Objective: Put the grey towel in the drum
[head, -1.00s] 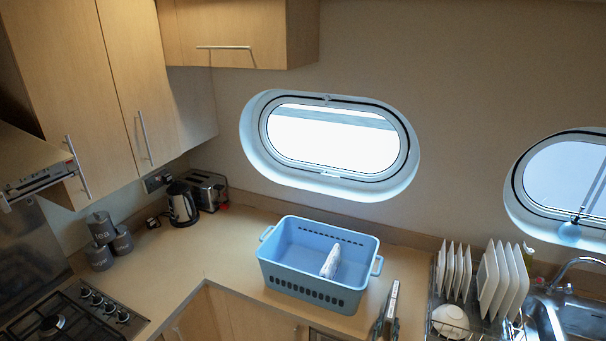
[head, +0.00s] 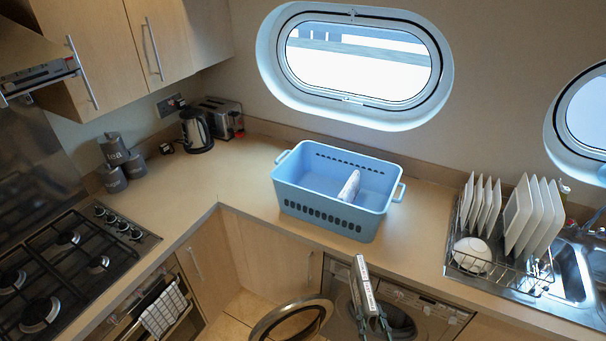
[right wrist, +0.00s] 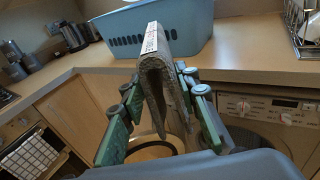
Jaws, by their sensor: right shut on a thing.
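The grey towel (head: 362,284) is folded and held upright in my right gripper (head: 372,325). In the right wrist view the towel (right wrist: 154,72) hangs as a folded loop, with a pale printed strip along its top edge, between the green-sided fingers of the gripper (right wrist: 160,110). The washing machine (head: 428,307) is under the counter, and its round door (head: 291,320) stands open to the left. The drum (head: 401,322) shows as a dark opening behind and right of my gripper, which partly hides it. The towel is in front of the machine. My left gripper is not in view.
A blue basket (head: 330,208) with a white folded cloth (head: 349,186) stands on the counter above the machine. A dish rack (head: 497,262) and sink are at the right. A hob (head: 65,262) and an oven with a checked towel (head: 163,311) are at the left.

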